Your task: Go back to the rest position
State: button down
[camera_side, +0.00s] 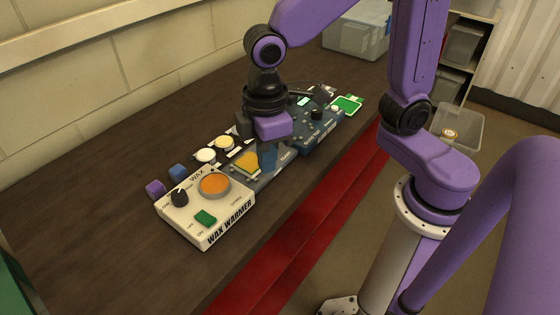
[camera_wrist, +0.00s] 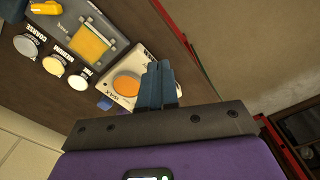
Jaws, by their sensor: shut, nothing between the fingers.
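My gripper (camera_side: 268,158) is shut and empty. In the side view it hangs fingers down over the tool board, near the yellow square pad (camera_side: 246,162) and behind the wax warmer. In the wrist view the two blue fingers of my gripper (camera_wrist: 158,75) are together, with the wax warmer (camera_wrist: 122,82) beyond them. I cannot tell the exact height of the fingertips above the board.
The cream wax warmer (camera_side: 207,207) has an orange round top and a green switch. A purple block (camera_side: 155,188) and a blue block (camera_side: 178,171) lie beside it. A clear bin (camera_side: 357,35) stands at the back. The dark table (camera_side: 90,235) is bare at left.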

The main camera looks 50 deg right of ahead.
jog(key=s+d, duration=1.1)
jog(key=d, duration=0.2)
jog(key=shift+s+f, duration=0.2)
jog(key=shift+f, duration=0.1)
